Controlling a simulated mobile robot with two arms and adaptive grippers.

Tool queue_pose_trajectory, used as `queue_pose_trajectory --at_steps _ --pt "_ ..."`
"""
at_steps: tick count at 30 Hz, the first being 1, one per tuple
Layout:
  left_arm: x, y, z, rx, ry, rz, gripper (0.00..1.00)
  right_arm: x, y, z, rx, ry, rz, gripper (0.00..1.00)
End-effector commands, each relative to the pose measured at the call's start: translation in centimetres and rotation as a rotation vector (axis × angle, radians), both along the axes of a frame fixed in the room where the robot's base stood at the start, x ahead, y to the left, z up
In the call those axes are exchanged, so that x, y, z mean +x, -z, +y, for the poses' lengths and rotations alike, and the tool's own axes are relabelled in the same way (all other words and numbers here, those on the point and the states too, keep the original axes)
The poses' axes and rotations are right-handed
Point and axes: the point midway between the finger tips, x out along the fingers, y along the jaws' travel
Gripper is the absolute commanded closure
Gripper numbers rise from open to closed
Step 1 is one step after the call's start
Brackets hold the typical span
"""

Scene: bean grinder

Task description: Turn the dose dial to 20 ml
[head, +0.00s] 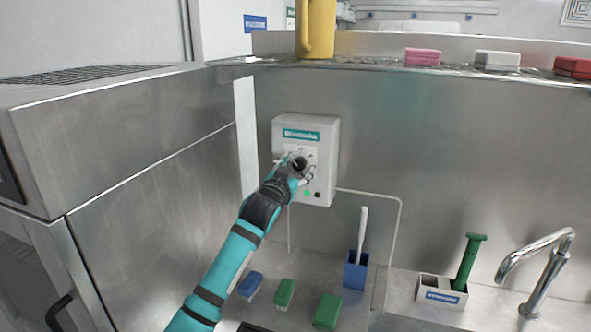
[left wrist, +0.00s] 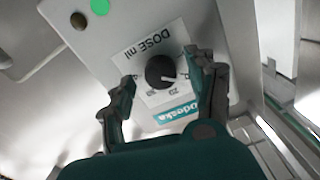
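The white wall-mounted dispenser box (head: 328,150) with a teal label hangs on the steel back wall. Its round black dose dial (left wrist: 160,71) sits on a white plate printed "DOSE ml", seen upside down in the left wrist view. A short white pointer mark on the dial points to the right in that view, near an upside-down number that looks like 20. My left gripper (left wrist: 163,74) is open, with one finger on each side of the dial; I cannot tell whether they touch it. In the head view this gripper (head: 293,166) partly covers the dial plate. My right gripper is not in view.
A green button (head: 307,193) and a dark button (head: 318,195) sit below the dial. A yellow jug (head: 316,28) stands on the shelf above.

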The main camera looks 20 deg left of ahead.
Motion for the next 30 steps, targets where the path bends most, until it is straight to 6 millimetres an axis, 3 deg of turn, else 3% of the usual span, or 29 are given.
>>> queue_pose_trajectory --at_steps 1,12,23,30 --pt "0.0 0.0 0.0 0.0 0.0 0.0 0.51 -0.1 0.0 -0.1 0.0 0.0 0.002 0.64" --pt "0.0 0.0 0.0 0.0 0.0 0.001 0.96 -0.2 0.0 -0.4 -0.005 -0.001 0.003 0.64" --pt "0.0 -0.1 0.0 0.071 0.0 -0.001 0.96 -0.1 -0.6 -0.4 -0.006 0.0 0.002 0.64" --pt "0.0 -0.2 0.1 0.241 -0.001 -0.005 0.96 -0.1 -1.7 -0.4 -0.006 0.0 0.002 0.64"
